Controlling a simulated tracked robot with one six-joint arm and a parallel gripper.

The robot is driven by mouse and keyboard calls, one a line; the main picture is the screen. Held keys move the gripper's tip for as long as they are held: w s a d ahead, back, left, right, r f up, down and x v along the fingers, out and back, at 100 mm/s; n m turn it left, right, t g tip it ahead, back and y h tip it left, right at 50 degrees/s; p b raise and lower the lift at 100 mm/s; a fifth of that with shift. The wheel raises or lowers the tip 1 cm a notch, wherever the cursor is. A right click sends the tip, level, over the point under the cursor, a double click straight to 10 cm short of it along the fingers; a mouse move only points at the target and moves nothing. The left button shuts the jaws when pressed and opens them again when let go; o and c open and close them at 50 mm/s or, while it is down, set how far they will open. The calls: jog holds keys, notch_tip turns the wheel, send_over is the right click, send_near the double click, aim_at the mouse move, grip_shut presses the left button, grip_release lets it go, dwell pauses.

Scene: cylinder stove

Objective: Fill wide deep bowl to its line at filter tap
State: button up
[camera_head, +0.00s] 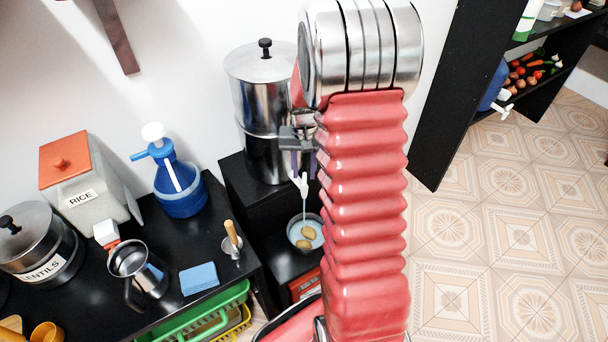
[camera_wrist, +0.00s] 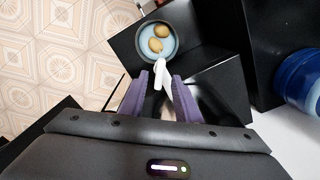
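The steel filter (camera_head: 262,105) stands on a black stand against the wall. Its white tap (camera_head: 300,183) also shows in the wrist view (camera_wrist: 160,75). A pale stream appears to run from the tap into the bowl (camera_head: 293,240) below. The round bowl holds bluish water and two brown, potato-like lumps; it also shows in the wrist view (camera_wrist: 173,28). I cannot make out a fill line. My gripper (camera_wrist: 160,82) has its purple fingers apart, one on each side of the tap, with visible gaps. In the head view my arm partly hides the gripper (camera_head: 300,165).
Left of the filter, a black counter (camera_head: 190,320) holds a blue water jug (camera_head: 178,190), a rice box (camera_head: 85,180), a lentils pot (camera_head: 40,245), a steel jug (camera_head: 140,270) and a blue sponge (camera_head: 198,278). A black shelf (camera_head: 450,90) stands right. Tiled floor (camera_head: 500,240) is clear.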

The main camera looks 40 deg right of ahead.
aim_at(304, 182)
jog(key=shift+f, duration=1.25)
jog(key=shift+c, duration=0.3)
grip_shut()
